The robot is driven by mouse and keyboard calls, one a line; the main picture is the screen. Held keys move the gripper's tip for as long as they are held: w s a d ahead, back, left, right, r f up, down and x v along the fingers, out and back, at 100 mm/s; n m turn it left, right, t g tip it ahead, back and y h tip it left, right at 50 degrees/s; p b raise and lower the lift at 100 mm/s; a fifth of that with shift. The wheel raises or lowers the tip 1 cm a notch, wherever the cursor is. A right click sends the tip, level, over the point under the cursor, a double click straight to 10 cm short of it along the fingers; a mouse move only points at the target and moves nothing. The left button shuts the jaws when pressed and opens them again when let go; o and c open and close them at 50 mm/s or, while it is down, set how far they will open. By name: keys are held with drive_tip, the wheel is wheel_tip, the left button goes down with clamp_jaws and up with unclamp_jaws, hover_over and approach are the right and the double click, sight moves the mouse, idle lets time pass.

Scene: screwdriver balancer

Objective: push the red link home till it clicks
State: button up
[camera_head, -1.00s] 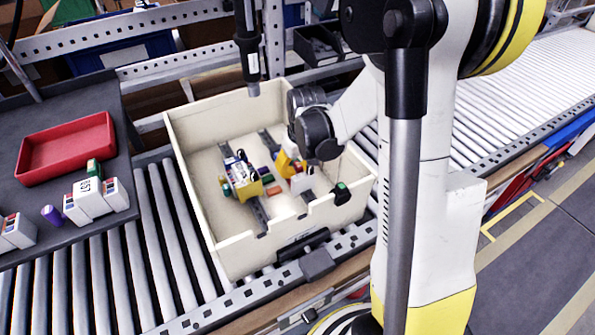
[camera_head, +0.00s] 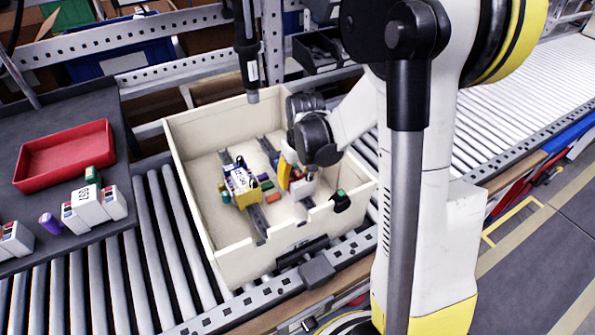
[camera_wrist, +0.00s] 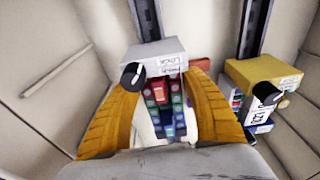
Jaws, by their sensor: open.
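My gripper (camera_wrist: 163,82) is open inside the cream bin (camera_head: 205,225). Its two yellow fingers stand on either side of a pale grey-topped terminal block (camera_wrist: 157,58), with room between them. It also shows in the head view (camera_head: 290,172), partly hidden by my wrist. Between the fingers are rows of small coloured pieces; a red piece (camera_wrist: 158,88) sits near the top of them. I cannot tell whether it is fully seated. Another orange-red piece (camera_wrist: 202,64) lies behind the right finger; it shows in the head view (camera_head: 274,198) too.
A yellow-and-white block (camera_head: 241,181) sits on the left rail in the bin. A black screwdriver (camera_head: 247,55) hangs above the bin's back. A red tray (camera_head: 65,157) and white blocks (camera_head: 88,207) are on the left table. The bin walls are close around my gripper.

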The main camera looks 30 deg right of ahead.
sight(298, 173)
drive_tip(key=r, duration=0.4)
drive_tip(key=s+r, duration=0.1)
drive_tip(key=r, duration=0.2)
drive_tip(key=s+r, duration=0.1)
drive_tip(key=r, duration=0.3)
drive_tip(key=shift+r, duration=0.3)
drive_tip(key=shift+w, duration=0.1)
drive_tip(key=c, duration=0.8)
drive_tip(key=shift+w+r+p, duration=0.1)
drive_tip(key=shift+r+p, duration=0.05)
drive_tip(key=shift+p, duration=0.55)
clamp_jaws()
drive_tip(key=n+p, duration=0.2)
drive_tip(key=p, duration=0.1)
drive_tip(key=shift+w+r+g+p, duration=0.15)
drive_tip(key=shift+w+g+p, duration=0.15)
drive_tip(key=shift+w+g, duration=0.1)
drive_tip(key=shift+w+n+p, duration=0.15)
drive_tip(key=shift+n+p, duration=0.45)
drive_tip(key=shift+p, duration=0.25)
drive_tip(key=f+n+p, duration=0.1)
drive_tip(key=n+p, duration=0.1)
drive_tip(key=p, duration=0.1)
drive_tip(key=shift+g, duration=0.4)
drive_tip(key=shift+f+n, duration=0.4)
drive_tip(key=shift+f, duration=0.1)
drive_tip(key=shift+f+b, duration=1.55)
drive_tip(key=shift+f, duration=0.75)
drive_tip(key=shift+f+b, duration=1)
drive_tip(key=shift+f, duration=0.2)
